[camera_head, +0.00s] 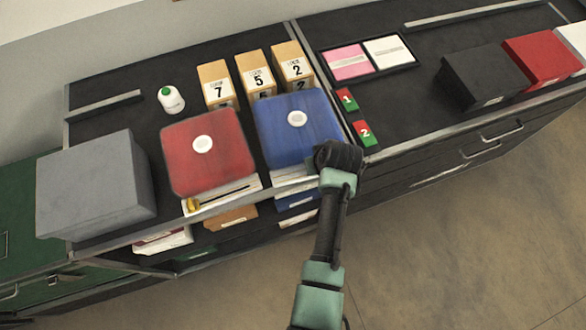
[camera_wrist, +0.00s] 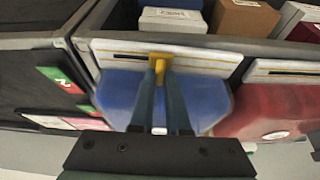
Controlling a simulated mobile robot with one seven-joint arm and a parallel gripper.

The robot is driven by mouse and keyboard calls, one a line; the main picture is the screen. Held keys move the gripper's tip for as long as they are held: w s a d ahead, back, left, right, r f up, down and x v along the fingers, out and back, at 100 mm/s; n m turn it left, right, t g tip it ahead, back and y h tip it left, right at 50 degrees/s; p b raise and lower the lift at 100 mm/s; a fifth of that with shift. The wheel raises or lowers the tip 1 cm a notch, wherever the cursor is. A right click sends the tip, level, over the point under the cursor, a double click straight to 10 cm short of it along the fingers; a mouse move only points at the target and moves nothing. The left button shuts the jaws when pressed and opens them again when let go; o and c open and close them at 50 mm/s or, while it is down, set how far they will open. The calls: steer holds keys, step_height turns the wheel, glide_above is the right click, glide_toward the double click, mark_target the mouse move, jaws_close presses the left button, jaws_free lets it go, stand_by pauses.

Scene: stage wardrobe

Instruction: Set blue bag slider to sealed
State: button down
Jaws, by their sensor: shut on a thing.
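The blue bag (camera_head: 298,130) lies on the dark counter, with a white round mark on top and a pale slider strip along its front. It also shows in the wrist view (camera_wrist: 205,98), where the strip (camera_wrist: 212,62) has a dark slot and a yellow line. The yellow slider (camera_wrist: 159,57) stands on this strip, a little left of its middle in the wrist view. My gripper (camera_wrist: 160,80) is shut on the slider, its two fingers close together. In the head view my gripper (camera_head: 335,160) is at the bag's front right corner and hides the slider.
A red bag (camera_head: 208,150) lies left of the blue one, its yellow slider (camera_head: 192,204) at the strip's left end. Numbered boxes (camera_head: 257,75) stand behind. Green-red cards (camera_head: 365,133) lie right of the blue bag. A grey box (camera_head: 95,185) is far left.

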steer(key=d+b, duration=0.1)
steer(key=d, duration=0.2)
steer(key=w+d, duration=0.1)
steer(key=d, duration=0.2)
steer(key=shift+w+d+b, duration=0.2)
steer(key=shift+d+b, duration=0.15)
steer(key=shift+d, duration=0.05)
steer(key=c, duration=0.9)
jaws_free()
steer(key=shift+r, duration=0.1)
steer(key=v, duration=1.2)
steer(key=shift+s+d+r, duration=0.1)
steer(key=shift+s+r, duration=0.1)
steer(key=shift+r, duration=0.15)
